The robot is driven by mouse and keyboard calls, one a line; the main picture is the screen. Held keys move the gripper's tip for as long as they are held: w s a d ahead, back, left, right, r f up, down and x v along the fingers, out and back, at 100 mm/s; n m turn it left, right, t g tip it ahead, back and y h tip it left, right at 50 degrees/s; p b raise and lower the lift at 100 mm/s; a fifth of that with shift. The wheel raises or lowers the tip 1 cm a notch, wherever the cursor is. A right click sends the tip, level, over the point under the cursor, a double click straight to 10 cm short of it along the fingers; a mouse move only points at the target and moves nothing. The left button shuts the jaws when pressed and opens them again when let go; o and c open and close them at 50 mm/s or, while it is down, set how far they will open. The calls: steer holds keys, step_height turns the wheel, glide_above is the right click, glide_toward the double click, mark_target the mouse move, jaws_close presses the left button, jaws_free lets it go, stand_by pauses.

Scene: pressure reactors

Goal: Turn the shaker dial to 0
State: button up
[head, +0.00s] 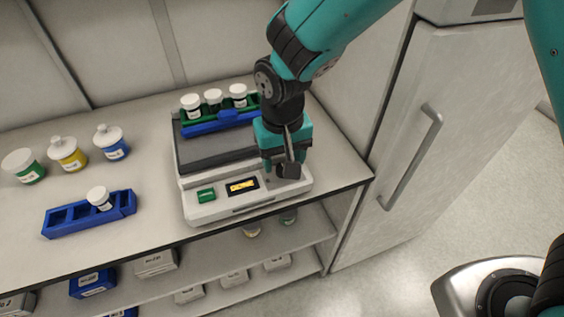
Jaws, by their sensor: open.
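The shaker (207,211) is a light grey machine with a dark grey top, standing near the right end of the bench. Its sloped front panel carries a green switch (206,196) and a lit orange display (242,186), whose digits are too small to read. My gripper (281,167) is open and points down over the right part of the front panel. The dial is not clearly visible; the gripper covers the area right of the display. I cannot tell whether the fingers touch the dial.
A rack (203,127) with several white-capped vials sits on the shaker top. To the left stand jars with green, yellow and blue (111,141) bands and a blue rack (73,222) holding one vial. A fridge handle (411,157) juts out at right. Shelves below hold boxes.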

steer(key=shift+f, duration=1.3)
steer(key=c, duration=0.9)
steer(key=shift+n+p, duration=0.4)
steer(key=shift+n, duration=2.5)
